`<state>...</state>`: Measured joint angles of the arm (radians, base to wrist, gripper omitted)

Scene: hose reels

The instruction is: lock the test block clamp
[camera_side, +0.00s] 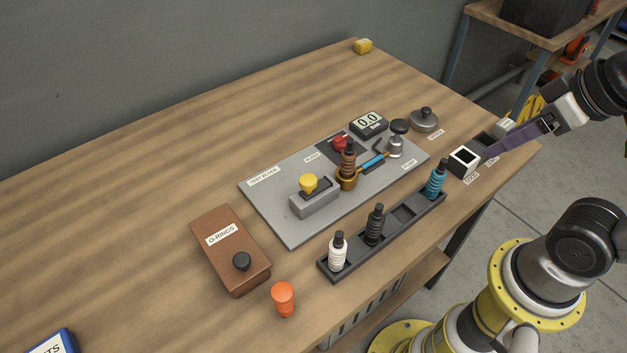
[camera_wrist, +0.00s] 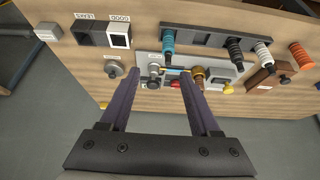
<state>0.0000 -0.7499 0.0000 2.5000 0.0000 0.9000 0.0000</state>
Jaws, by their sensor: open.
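The test block is a grey plate (camera_side: 270,215) on the table. A grey housing (camera_side: 315,206) with a slot and a yellow knob (camera_side: 308,183) stands on its near left part; whether this is the clamp I cannot tell. A brown ribbed fitting (camera_side: 348,160) stands upright in a brass socket (camera_side: 347,183). A blue-handled piece (camera_side: 372,162) lies beside it, and a red knob (camera_side: 340,143) sits behind. My gripper (camera_wrist: 160,76) is open and empty, its purple fingers above the table's right end, clear of the plate. The yellow knob also shows in the wrist view (camera_wrist: 228,88).
A dark rack (camera_side: 334,270) holds white, black and teal fittings in front of the plate. Two small bins, one white-rimmed (camera_side: 463,161), sit near my fingers. A brown O-rings box (camera_side: 229,250) and an orange piece (camera_side: 283,298) stand left. The table's back left is clear.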

